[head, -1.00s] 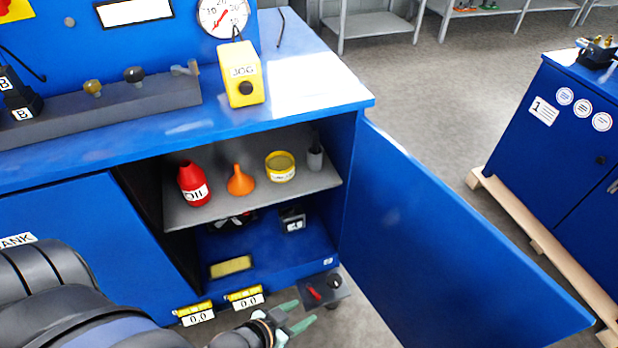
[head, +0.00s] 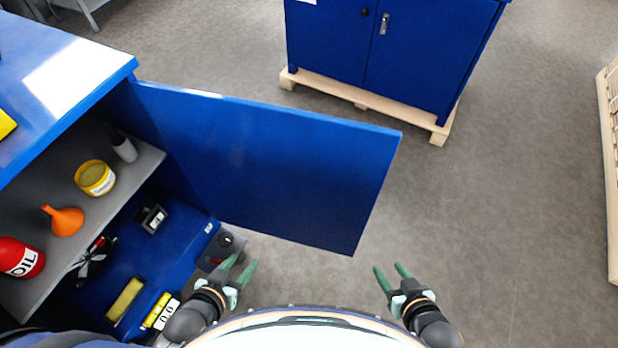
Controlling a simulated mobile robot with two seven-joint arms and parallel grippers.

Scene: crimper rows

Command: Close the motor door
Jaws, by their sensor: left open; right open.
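The motor door (head: 270,165) is a blue panel standing wide open, hinged at the right side of the blue cabinet (head: 100,85) and reaching right across the view. The cabinet's inside shows. My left gripper (head: 240,268) is open and empty, below the door's lower edge and near the cabinet's front bottom corner. My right gripper (head: 393,272) is open and empty over the floor, below and right of the door's free edge. Neither gripper appears to touch the door.
The cabinet shelf (head: 150,165) holds a red oil bottle (head: 20,258), an orange funnel (head: 63,220) and a yellow tin (head: 95,177). Another blue cabinet (head: 390,50) stands on a wooden pallet (head: 350,95) behind the door.

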